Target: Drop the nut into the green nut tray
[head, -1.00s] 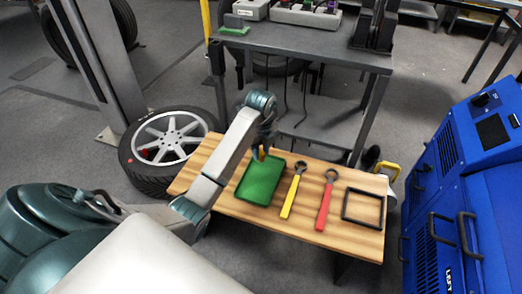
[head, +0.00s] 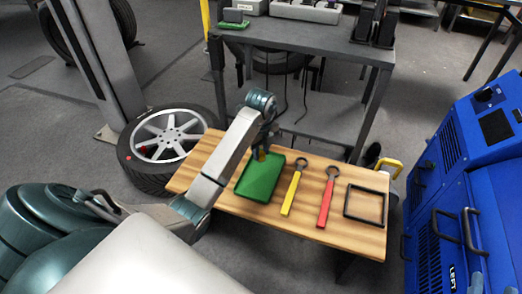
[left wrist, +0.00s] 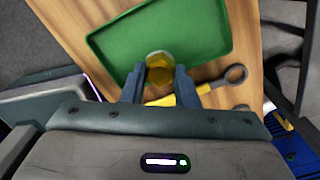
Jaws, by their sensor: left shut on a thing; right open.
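The green nut tray (head: 259,182) lies on the left part of the wooden bench. My left gripper (head: 262,153) is over the tray's far edge. In the left wrist view, my left gripper (left wrist: 158,84) is shut on a yellowish nut (left wrist: 160,66), which sits between the two fingertips. The green tray (left wrist: 205,30) is behind and below the nut. Whether the nut touches the tray I cannot tell. My right gripper is not in view.
A yellow wrench (head: 291,190), a red wrench (head: 326,200) and a black square frame (head: 346,204) lie right of the tray on the wooden bench (head: 235,208). A grey table (head: 300,45) stands behind, a wheel (head: 165,145) left, a blue machine (head: 470,190) right.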

